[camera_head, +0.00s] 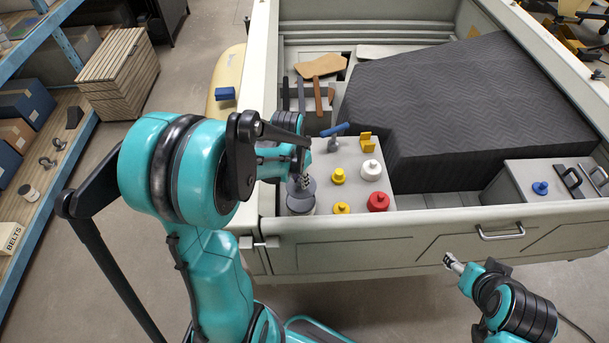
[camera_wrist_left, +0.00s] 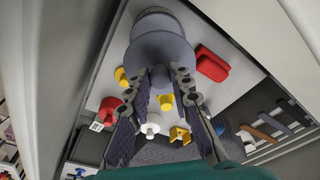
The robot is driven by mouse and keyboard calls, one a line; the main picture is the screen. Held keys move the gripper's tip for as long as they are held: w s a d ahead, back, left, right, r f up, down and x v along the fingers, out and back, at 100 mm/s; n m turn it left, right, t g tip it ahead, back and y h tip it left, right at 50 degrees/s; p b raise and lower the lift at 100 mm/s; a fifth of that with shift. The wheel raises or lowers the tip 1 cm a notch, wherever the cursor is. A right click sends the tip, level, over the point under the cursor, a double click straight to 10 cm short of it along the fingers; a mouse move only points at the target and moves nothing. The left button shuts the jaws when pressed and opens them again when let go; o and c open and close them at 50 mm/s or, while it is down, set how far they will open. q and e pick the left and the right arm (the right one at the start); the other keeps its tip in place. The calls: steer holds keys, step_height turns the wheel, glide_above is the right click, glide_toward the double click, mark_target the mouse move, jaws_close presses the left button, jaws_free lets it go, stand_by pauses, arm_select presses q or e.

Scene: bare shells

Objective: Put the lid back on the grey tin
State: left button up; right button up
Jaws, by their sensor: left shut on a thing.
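My left gripper (camera_head: 303,182) is shut on the knob of a grey lid (camera_head: 296,189), over the front left of the grey surface. In the left wrist view the knob sits between the two fingers (camera_wrist_left: 160,88), and the round lid (camera_wrist_left: 160,48) shows beyond it. The grey tin (camera_head: 300,206) is below the lid in the head view. Its body (camera_wrist_left: 155,22) shows behind the lid in the wrist view, with the lid covering much of it. I cannot tell whether lid and tin touch. My right gripper (camera_head: 453,263) is outside the truck bed, away from the tin; its finger state is unclear.
Yellow knobbed things (camera_head: 338,176), a white one (camera_head: 371,170) and a red one (camera_head: 378,202) stand close to the right of the tin. A blue-handled tool (camera_head: 334,130) lies behind. The bed's front wall (camera_head: 400,240) runs just in front.

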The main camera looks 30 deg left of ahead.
mark_target(298, 188)
arm_select(q)
steer(key=shift+s+f, duration=0.1)
steer(key=shift+f, duration=0.15)
steer(key=shift+f+b, duration=0.45)
steer(key=shift+f, duration=0.2)
step_height(298, 188, down, 5)
steer(key=b, duration=0.3)
steer(key=shift+r+b, duration=0.15)
steer(key=shift+b, duration=0.25)
steer(key=shift+s, duration=0.1)
steer(key=shift+f+b, duration=0.25)
steer(key=shift+b, duration=0.45)
stand_by(1.2)
stand_by(0.3)
steer(key=o, duration=1)
steer(key=shift+o, duration=0.5)
